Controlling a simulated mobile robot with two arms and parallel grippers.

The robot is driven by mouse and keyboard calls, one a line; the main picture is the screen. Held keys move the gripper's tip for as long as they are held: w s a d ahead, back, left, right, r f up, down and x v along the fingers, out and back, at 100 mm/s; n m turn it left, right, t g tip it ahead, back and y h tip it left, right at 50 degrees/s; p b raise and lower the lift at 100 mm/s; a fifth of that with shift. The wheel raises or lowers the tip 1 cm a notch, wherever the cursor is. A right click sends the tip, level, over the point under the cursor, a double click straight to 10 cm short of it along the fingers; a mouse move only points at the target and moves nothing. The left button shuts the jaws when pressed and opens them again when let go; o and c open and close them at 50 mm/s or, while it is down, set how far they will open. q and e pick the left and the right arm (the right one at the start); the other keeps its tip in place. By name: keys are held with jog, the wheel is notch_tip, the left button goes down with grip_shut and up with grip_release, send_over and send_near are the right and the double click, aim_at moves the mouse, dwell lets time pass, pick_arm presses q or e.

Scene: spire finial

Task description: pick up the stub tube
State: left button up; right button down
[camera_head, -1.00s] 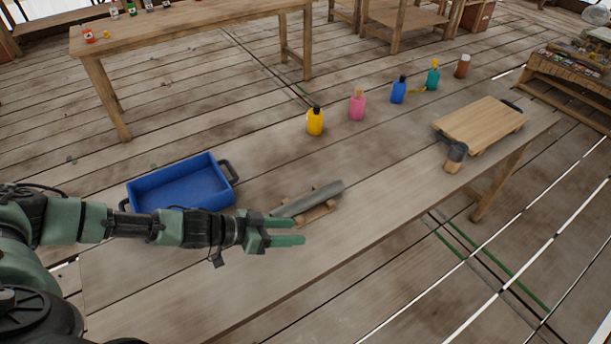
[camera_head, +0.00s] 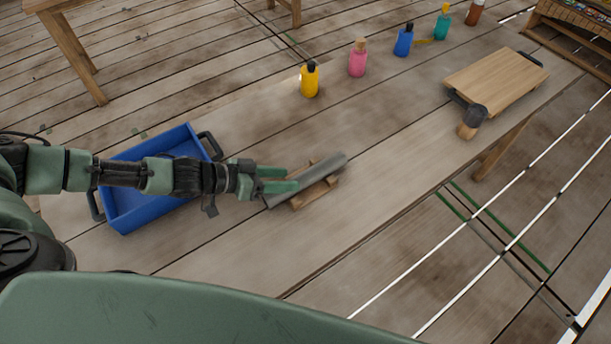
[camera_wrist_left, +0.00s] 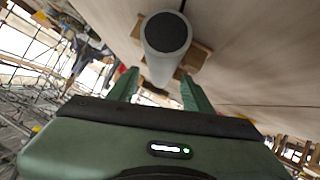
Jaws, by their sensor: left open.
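The stub tube (camera_head: 318,175) is a grey cylinder lying on a small wooden cradle (camera_head: 316,193) on the table. In the left wrist view the tube (camera_wrist_left: 166,36) shows its dark round end toward the camera, with the wooden cradle (camera_wrist_left: 199,55) behind it. In the left wrist view the two green fingers (camera_wrist_left: 160,88) stand apart, one on each side of the tube's line. I cannot tell whether they touch it. My right gripper is not in view.
A blue tray (camera_head: 126,212) with dark handles sits under my left forearm. Yellow (camera_head: 310,80), pink (camera_head: 357,60) and blue (camera_head: 404,42) bottles stand along the far edge. A wooden board (camera_head: 495,80) and a mallet-like tool (camera_head: 472,122) lie right. The table's front middle is clear.

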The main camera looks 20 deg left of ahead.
aim_at(296, 177)
pick_arm(q)
jog(key=p+x, duration=0.1)
jog(key=x, duration=0.4)
jog(key=shift+w, duration=0.35)
grip_shut()
jog(key=shift+r, duration=0.1)
